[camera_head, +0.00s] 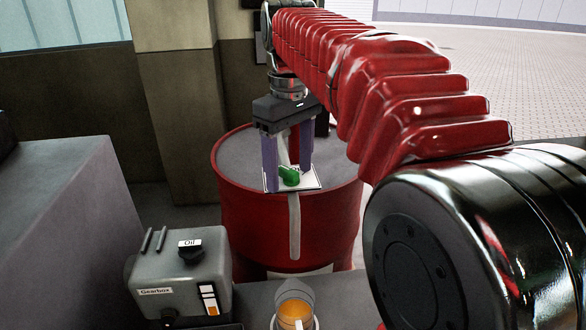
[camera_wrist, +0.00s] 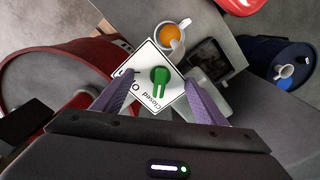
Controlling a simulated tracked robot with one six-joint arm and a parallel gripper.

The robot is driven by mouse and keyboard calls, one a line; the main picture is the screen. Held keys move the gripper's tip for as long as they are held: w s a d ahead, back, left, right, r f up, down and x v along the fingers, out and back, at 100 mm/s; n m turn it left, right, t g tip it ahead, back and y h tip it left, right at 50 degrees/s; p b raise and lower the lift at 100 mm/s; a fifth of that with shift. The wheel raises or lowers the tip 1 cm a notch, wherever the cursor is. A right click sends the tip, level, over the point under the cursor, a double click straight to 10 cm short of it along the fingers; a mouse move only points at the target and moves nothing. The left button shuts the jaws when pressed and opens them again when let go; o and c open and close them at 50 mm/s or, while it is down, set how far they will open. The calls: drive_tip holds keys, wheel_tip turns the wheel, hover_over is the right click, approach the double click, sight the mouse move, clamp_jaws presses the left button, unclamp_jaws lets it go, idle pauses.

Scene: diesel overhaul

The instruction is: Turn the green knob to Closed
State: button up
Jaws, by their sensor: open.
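In the wrist view the knob (camera_wrist: 160,76) has a round body with a narrow part toward the picture's bottom. The plate (camera_wrist: 143,56) there carries the word "Closed" near that narrow part and a partly hidden word to its left. My gripper (camera_head: 288,172) is open, pointing down, with one purple finger on each side of the knob. In the wrist view my gripper (camera_wrist: 154,82) shows gaps between both fingers and the knob.
A grey gearbox (camera_head: 180,275) with a black oil cap stands in front of the drum, at left. A cup of orange liquid (camera_head: 295,308) stands near the front edge. In the wrist view a blue drum (camera_wrist: 280,55) is at right.

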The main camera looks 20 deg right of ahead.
drive_tip(key=shift+r, duration=3.5)
drive_tip(key=shift+s, duration=0.15)
